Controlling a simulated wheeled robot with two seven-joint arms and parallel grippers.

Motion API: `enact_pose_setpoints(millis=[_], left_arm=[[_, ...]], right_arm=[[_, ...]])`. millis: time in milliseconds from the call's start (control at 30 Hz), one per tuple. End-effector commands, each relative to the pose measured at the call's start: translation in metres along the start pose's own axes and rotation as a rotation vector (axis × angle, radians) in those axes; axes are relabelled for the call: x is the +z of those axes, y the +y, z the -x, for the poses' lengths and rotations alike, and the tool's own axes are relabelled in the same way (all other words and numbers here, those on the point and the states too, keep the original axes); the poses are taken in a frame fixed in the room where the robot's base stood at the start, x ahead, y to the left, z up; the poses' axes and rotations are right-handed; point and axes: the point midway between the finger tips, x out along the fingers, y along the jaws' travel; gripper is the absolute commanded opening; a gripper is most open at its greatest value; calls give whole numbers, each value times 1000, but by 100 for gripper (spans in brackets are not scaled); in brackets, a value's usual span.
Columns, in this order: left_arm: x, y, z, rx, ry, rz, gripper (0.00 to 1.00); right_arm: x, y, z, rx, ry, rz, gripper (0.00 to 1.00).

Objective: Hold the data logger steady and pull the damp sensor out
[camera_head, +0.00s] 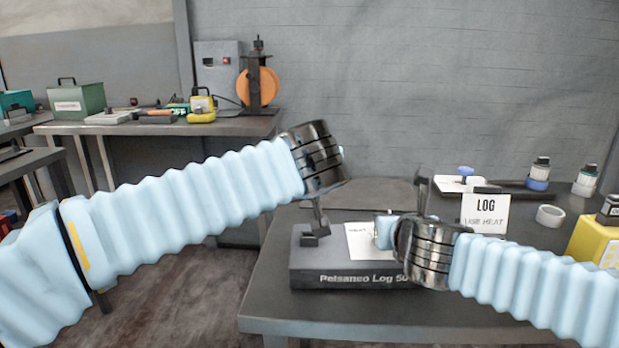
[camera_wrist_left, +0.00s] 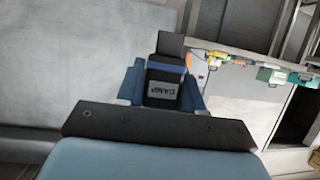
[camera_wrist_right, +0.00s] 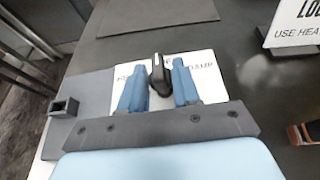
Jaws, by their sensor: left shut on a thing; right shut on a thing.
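The data logger (camera_head: 345,279) is a grey box lying on the table, with a white card on its top. My right gripper (camera_wrist_right: 160,82) is shut on the logger's black upright grip (camera_wrist_right: 158,74). In the head view its blue finger (camera_head: 383,231) shows over the logger. A dark, hollow socket (camera_wrist_right: 65,107) on the logger looks empty in the right wrist view; it also shows in the head view (camera_head: 313,238). My left gripper (camera_wrist_left: 161,85) is shut on the damp sensor (camera_wrist_left: 163,88), a black block labelled DAMP.
A white LOG sign (camera_head: 485,212), a roll of tape (camera_head: 550,216), small bottles (camera_head: 539,172) and a yellow box (camera_head: 597,243) stand on the right of the table. A back bench (camera_head: 150,128) holds a green case (camera_head: 77,101) and an orange reel (camera_head: 258,87).

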Motion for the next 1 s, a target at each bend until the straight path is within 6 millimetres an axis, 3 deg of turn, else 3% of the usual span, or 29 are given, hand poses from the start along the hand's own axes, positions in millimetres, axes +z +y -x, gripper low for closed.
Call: enact_pose_setpoints(millis=[100,133,300,500,700,1000], left_arm=[[0,0,0,0,0,0,7],[0,0,0,0,0,0,7],[0,0,0,0,0,1,7],[0,0,0,0,0,1,7],[0,0,0,0,0,1,7],[0,0,0,0,0,1,7]], right_arm=[[1,0,0,0,-2,0,0],[1,0,0,0,-2,0,34],[1,0,0,0,-1,0,60],[0,0,0,0,0,0,61],[0,0,0,0,0,0,87],[0,0,1,0,0,0,87]])
